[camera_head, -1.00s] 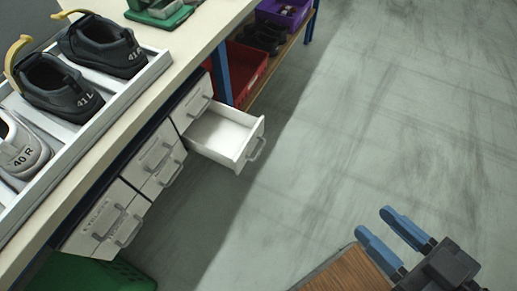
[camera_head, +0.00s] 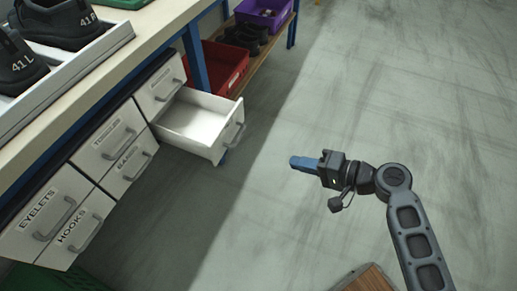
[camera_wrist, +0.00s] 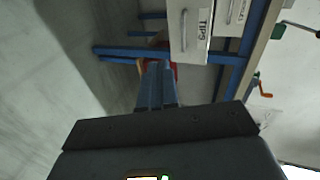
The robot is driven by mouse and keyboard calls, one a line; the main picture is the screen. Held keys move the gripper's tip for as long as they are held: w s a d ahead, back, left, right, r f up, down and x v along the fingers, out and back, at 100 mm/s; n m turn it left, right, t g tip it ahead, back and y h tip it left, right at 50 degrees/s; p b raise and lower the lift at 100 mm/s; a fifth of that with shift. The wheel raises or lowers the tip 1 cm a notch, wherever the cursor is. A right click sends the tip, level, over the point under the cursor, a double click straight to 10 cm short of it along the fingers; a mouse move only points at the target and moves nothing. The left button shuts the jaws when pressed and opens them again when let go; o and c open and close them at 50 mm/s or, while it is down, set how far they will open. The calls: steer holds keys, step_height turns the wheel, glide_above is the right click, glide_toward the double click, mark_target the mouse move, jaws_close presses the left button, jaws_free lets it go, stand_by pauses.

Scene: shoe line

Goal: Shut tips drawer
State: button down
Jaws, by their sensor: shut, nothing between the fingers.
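The open drawer (camera_head: 200,122) is white and empty, pulled out from the bench's drawer unit, with a grey handle (camera_head: 240,132) on its front. In the wrist view a white drawer front labelled TIPS (camera_wrist: 190,40) stands beyond my fingers, up and to the right; its handle shows beside the label. My gripper (camera_head: 293,163) has blue fingers, shut with nothing between them. It is to the right of the open drawer's front, apart from it, pointing left toward it. The shut fingers also show in the wrist view (camera_wrist: 156,68).
Shut drawers labelled EYELETS (camera_head: 47,212) and HOOKS (camera_head: 78,233) are at the lower left. A red crate (camera_head: 225,65) and a purple crate (camera_head: 264,12) sit on a low shelf behind the open drawer. A shoe tray (camera_head: 70,62) is on the bench. The floor on the right is clear.

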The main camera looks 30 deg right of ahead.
mark_target(193, 127)
steer(key=w+a+y+b, duration=0.1)
steer(key=w+a, duration=0.2)
steer(key=w, duration=0.3)
steer(key=w+a+f+b, duration=0.1)
steer(key=w+a, duration=0.2)
steer(key=w, duration=0.4)
steer(key=shift+w+a+t+y, duration=0.15)
steer(key=shift+w+t+y, duration=0.15)
steer(key=shift+t+y, duration=0.1)
steer(key=r+b+x, duration=0.1)
steer(key=x, duration=0.5)
steer(key=r+b+x, duration=0.1)
steer(key=b+x, duration=0.1)
steer(key=x, duration=0.3)
steer(key=r+b+x, duration=0.1)
steer(key=b+x, duration=0.1)
steer(key=x, duration=0.4)
steer(key=shift+w+a+r, duration=0.1)
steer(key=shift+w+a, duration=0.35)
steer(key=shift+a, duration=0.15)
steer(key=shift+w+a, duration=0.2)
steer(key=shift+w, duration=0.1)
steer(key=shift+w+a+r, duration=0.15)
steer(key=shift+r, duration=0.15)
steer(key=shift+a, duration=0.1)
